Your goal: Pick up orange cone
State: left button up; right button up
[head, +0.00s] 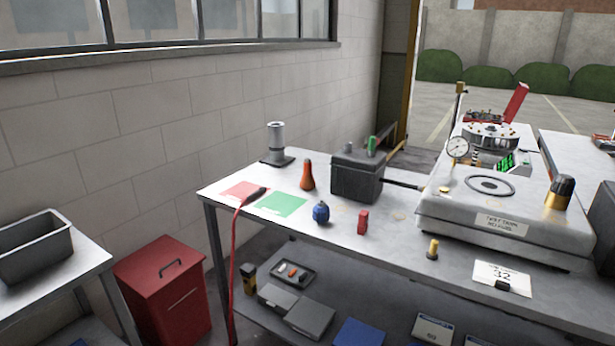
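The orange cone (307,177) stands upright on the grey workbench (390,228), behind the green square mat and left of a dark grey box. It has a wider base and a narrow rounded top. It stands clear of the things around it. Neither of my grippers is in the head view.
Near the cone are a red mat (238,189), a green mat (283,203), a blue round object (321,213), a red block (363,222), a dark box (358,177) and a grey cylinder stand (276,143). A red cable (238,225) hangs over the bench's front edge.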

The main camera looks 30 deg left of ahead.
aim_at(308, 182)
jog(key=i+j+z, duration=0.1)
jog(key=j, duration=0.25)
jog(key=i+j+z, duration=0.15)
jog(key=j, duration=0.2)
jog(key=i+j+z, duration=0.1)
jog(key=j, duration=0.3)
jog(key=i+j+z, duration=0.1)
jog(key=i+j, duration=0.15)
jog(key=j, duration=0.1)
